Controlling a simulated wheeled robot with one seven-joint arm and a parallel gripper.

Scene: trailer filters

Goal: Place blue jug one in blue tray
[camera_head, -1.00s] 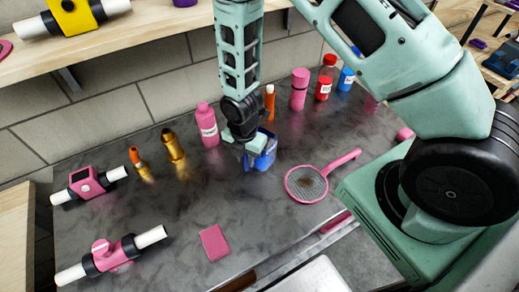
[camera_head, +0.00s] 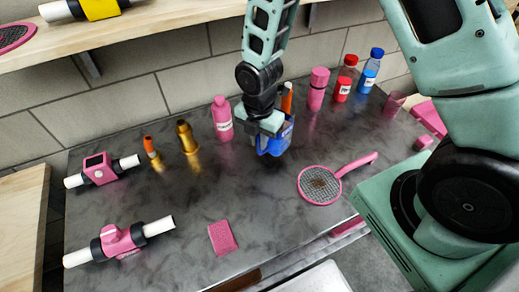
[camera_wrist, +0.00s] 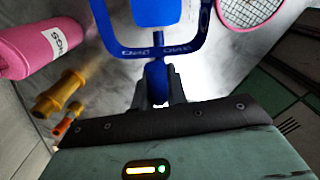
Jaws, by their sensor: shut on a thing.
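The blue jug (camera_head: 275,139) is in my gripper (camera_head: 262,124), over the middle of the grey counter in the head view. In the wrist view my gripper (camera_wrist: 160,88) is shut on the blue jug's handle (camera_wrist: 157,50), and the jug's body extends away from the fingers. The head view does not show clearly whether the jug touches the counter. No blue tray can be made out in these frames.
A pink bottle (camera_head: 222,118) stands left of the jug, and an orange item (camera_head: 287,98) is close behind it. Pink, red and blue bottles (camera_head: 371,70) line the wall. The counter's front left is partly clear.

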